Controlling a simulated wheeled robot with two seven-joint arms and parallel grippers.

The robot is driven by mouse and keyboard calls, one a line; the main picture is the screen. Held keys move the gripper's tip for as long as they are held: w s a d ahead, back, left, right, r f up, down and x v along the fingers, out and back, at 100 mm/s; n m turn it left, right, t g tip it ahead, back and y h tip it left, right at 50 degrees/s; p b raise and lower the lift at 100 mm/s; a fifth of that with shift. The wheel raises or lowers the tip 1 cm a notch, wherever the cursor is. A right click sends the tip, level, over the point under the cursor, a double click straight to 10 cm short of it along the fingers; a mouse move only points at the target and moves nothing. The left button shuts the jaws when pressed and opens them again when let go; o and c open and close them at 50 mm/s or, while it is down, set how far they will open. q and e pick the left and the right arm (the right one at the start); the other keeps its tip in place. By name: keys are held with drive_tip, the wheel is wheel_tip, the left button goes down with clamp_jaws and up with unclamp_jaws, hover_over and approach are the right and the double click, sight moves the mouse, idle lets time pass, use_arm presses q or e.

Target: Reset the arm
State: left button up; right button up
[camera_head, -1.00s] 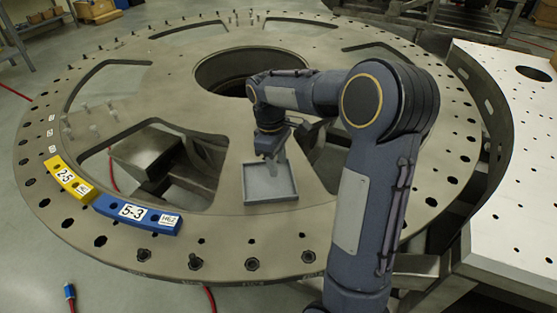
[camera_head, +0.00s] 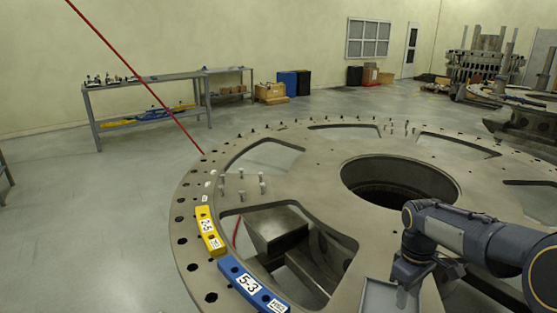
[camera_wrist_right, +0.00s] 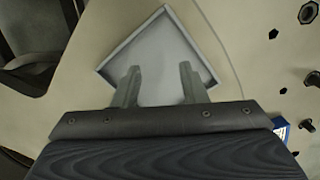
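My right gripper (camera_head: 405,283) hangs over the turret plate (camera_head: 195,265), above the grey square tray (camera_head: 377,298), which is cut off by the lower edge of the head view. In the right wrist view my right gripper (camera_wrist_right: 160,85) has its two fingers apart with nothing between them. The tray (camera_wrist_right: 152,50) lies just beyond the fingertips there. My left gripper is in neither view.
A yellow block (camera_head: 211,232) marked 2-5 and a blue block (camera_head: 252,285) marked 5-3 lie on the plate's left rim. The plate has a large central hole (camera_head: 400,185) and several cutouts. A workbench (camera_head: 145,88) stands at the back left. Open floor (camera_head: 80,230) lies left.

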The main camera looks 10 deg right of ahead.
drive_tip(key=s+a+r+m+t+y, duration=0.2)
drive_tip(key=s+a+m+t, duration=0.1)
drive_tip(key=s+a, duration=0.4)
drive_tip(key=s+a+r+m+t+y, duration=0.2)
drive_tip(key=s+a, duration=0.6)
drive_tip(key=s, duration=0.5)
drive_tip(key=shift+a+m+t, duration=0.15)
drive_tip(key=shift+m+t, duration=0.65)
drive_tip(key=shift+m, duration=0.2)
drive_tip(key=shift+s+r, duration=0.1)
